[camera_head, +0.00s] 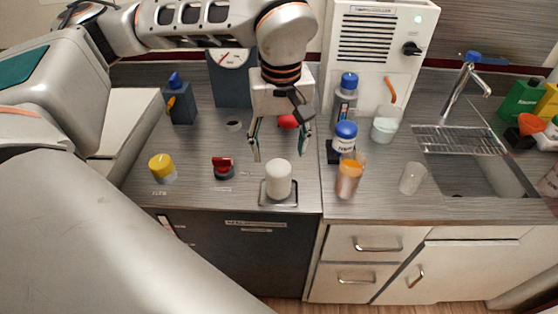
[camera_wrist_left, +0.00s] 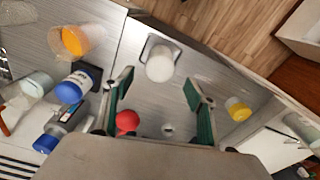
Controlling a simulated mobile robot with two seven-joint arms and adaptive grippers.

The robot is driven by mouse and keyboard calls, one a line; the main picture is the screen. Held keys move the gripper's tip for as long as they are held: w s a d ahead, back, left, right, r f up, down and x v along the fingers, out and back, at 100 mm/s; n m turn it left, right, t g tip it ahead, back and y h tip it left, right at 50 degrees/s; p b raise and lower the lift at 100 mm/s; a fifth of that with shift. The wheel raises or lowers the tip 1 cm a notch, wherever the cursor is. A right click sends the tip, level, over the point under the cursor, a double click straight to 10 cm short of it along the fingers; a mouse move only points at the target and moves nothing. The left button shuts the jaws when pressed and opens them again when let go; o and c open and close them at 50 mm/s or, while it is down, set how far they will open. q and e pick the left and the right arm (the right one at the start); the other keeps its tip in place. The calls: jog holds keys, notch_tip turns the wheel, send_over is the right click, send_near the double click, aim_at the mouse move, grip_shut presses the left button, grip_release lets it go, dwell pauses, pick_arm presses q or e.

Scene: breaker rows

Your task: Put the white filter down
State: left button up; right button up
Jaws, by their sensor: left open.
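The white filter (camera_head: 278,181) is a short white cylinder. It stands upright on a small square metal plate (camera_head: 264,200) near the front edge of the counter. The white filter also shows in the left wrist view (camera_wrist_left: 160,66), on its plate (camera_wrist_left: 146,50). My left gripper (camera_head: 279,154) is open and empty, with its fingers apart just behind and above the filter. In the left wrist view the two green-padded fingers (camera_wrist_left: 158,88) are spread, with the filter beyond their tips and nothing between them. My right gripper is in neither view.
A yellow-capped jar (camera_head: 161,168) and a red switch (camera_head: 223,168) are left of the plate. An orange-filled cup (camera_head: 349,176), a blue-capped jar (camera_head: 345,137) and a clear cup (camera_head: 412,178) stand to the right. A sink (camera_head: 470,180) lies far right.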

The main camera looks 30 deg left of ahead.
pick_arm(q)
jog(key=shift+s+d+r, duration=0.1)
jog(key=shift+r, duration=2.1)
